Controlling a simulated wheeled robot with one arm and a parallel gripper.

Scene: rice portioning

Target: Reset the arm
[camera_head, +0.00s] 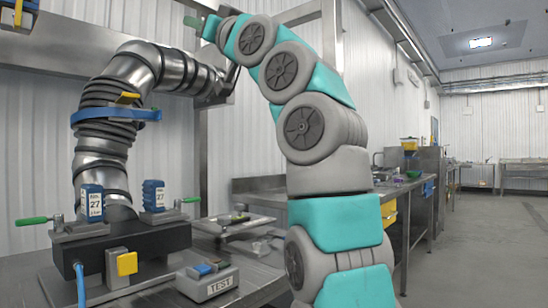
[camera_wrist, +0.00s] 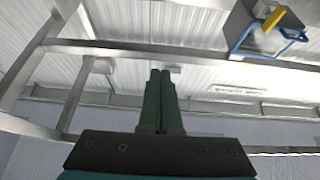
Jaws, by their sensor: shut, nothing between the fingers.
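My gripper (camera_wrist: 160,73) shows in the wrist view with its two dark green fingers side by side and touching, and nothing between them. In the head view my teal and grey arm rises from the bottom and bends over to the upper left. A small green part at its far end (camera_head: 191,21) looks like the fingers, but it is too small to make out how they stand. The wrist view faces pale ribbed panels and metal beams, with no object at the fingertips.
A ribbed silver pipe (camera_head: 103,139) with a blue band stands on the left bench, close to my arm's end. A grey TEST box (camera_head: 207,283) sits at the bench front. A metal frame (camera_wrist: 200,50) crosses the wrist view. The right floor (camera_head: 470,250) is clear.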

